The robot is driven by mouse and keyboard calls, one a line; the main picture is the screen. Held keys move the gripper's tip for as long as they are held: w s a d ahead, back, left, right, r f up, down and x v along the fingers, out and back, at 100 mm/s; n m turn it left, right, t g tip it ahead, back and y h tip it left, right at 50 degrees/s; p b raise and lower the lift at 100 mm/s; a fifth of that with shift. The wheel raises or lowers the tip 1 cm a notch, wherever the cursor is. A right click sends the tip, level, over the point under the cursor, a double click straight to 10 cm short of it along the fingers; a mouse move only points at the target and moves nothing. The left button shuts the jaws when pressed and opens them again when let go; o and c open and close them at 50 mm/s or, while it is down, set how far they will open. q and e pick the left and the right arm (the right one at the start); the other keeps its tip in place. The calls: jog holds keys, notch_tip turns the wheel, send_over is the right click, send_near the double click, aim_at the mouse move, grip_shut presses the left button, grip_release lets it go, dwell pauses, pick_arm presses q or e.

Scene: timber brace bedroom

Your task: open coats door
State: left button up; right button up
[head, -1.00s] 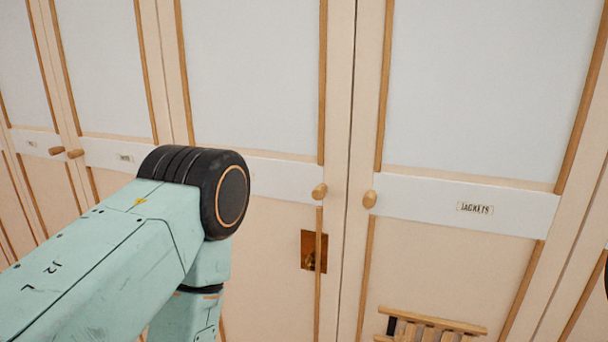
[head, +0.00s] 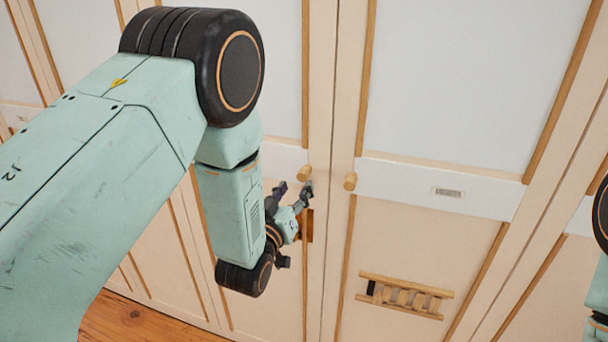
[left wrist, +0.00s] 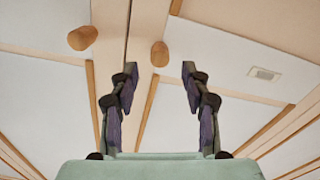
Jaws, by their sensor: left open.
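Tall cream wardrobe doors with wooden trim fill the head view. Two round wooden knobs, a left knob (head: 304,173) and a right knob (head: 350,181), flank a seam. The right knob's door bears a small label (head: 447,192); no coats label is readable. My left gripper (head: 293,189) is open and empty, just below the left knob in the picture. In the left wrist view, the gripper (left wrist: 160,70) has spread fingers. The right knob (left wrist: 160,54) lines up between the fingertips, and the left knob (left wrist: 82,37) is outside them. Contact is not visible. My right gripper is out of view.
A brass-coloured plate (head: 309,226) sits below the left knob, partly behind my gripper. A small wooden ladder-like rack (head: 405,296) is on the right door. Wooden floor (head: 135,318) shows at lower left. Part of my right arm shows at the right edge.

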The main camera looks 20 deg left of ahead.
aim_at(302, 178)
pick_arm(q)
jog(key=shift+w+d, duration=0.1)
jog(key=shift+w, duration=3.1)
grip_shut()
